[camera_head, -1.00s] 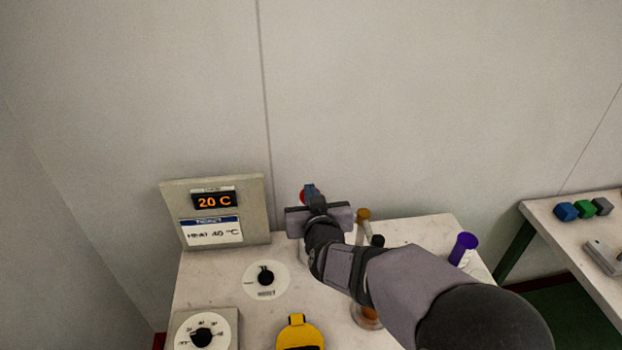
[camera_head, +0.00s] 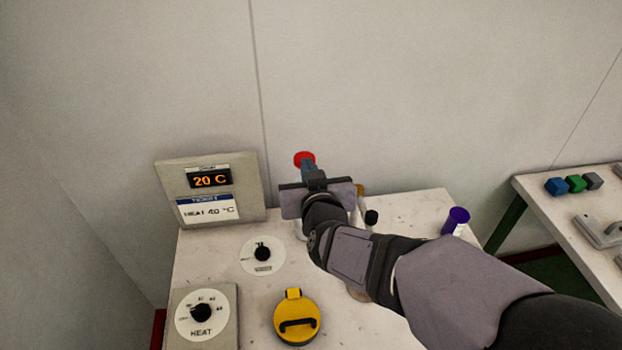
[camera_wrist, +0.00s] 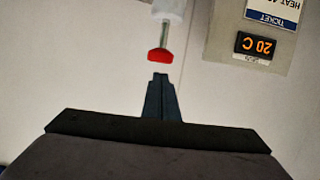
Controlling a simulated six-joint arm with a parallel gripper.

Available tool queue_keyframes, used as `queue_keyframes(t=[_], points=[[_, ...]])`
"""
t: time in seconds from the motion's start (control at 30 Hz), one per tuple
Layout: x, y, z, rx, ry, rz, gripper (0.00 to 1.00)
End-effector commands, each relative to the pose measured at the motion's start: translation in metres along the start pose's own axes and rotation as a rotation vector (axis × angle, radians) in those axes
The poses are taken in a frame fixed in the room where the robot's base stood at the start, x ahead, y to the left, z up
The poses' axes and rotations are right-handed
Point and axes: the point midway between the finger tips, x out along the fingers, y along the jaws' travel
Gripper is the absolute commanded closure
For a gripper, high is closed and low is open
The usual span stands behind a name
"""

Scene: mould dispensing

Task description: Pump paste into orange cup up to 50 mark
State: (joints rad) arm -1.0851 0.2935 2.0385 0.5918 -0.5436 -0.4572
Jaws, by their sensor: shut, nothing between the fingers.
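A red pump knob (camera_head: 304,158) shows just beyond my gripper (camera_head: 308,164) in the head view. In the wrist view the red knob (camera_wrist: 160,55) sits on a thin metal rod (camera_wrist: 164,33) that comes from a white cylinder (camera_wrist: 169,9). My gripper (camera_wrist: 160,77) is shut and empty, its tips close to the knob with a small gap in that picture. A brownish-orange sliver (camera_head: 357,294) shows at the edge of my arm, perhaps the orange cup. My arm hides most of it, so neither its marks nor any paste can be read.
A panel (camera_head: 247,190) shows 20 C and a ticket (camera_head: 208,210) reading HEAT 40 °C. A small dial (camera_head: 263,253), a HEAT dial (camera_head: 201,313) and a yellow lid (camera_head: 297,318) are left of my arm. A purple cup (camera_head: 456,221) stands right. Coloured blocks (camera_head: 575,183) lie on another table.

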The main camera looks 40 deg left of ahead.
Motion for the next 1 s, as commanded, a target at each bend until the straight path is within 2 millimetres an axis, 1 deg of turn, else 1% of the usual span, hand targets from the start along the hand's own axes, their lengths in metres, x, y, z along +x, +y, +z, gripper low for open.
queue_keyframes(t=[0.03, 0.2, 0.4, 0.53, 1.0], points=[[-0.007, -0.001, 0.0, 0.001, 0.003, -0.002, 1.0], [-0.027, -0.001, -0.001, 0.002, 0.004, -0.001, 1.0], [-0.039, 0.0, -0.001, 0.001, 0.002, 0.0, 1.0], [-0.042, 0.0, -0.001, 0.001, 0.002, 0.0, 1.0], [-0.042, 0.0, -0.002, 0.001, 0.002, 0.0, 1.0]])
